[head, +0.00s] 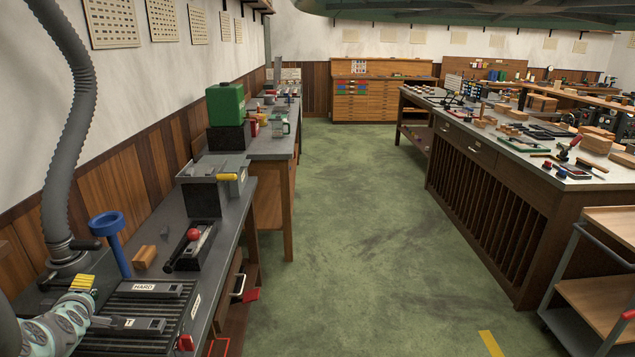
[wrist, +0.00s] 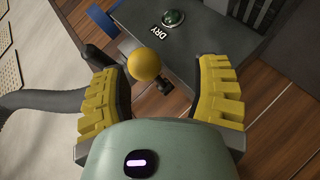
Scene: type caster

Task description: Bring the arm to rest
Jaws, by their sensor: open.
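My gripper (wrist: 163,68) is open in the wrist view, its two yellow ribbed fingers spread apart. Nothing is held between them. A yellow ball knob (wrist: 145,63) on a dark lever shows between and beyond the fingertips; I cannot tell how near it is. In the head view my arm (head: 58,322) comes in at the lower left, over the near end of the left bench (head: 234,207). The yellow fingers of my gripper (head: 82,282) show small there, by the base of the grey hose.
A grey box marked DRY (wrist: 190,45) with a green button lies past the fingers. A grey hose (head: 70,130), a blue funnel-like piece (head: 107,224) and a red-knobbed tool (head: 194,234) stand near my arm. The green floor (head: 340,220) is clear between the benches.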

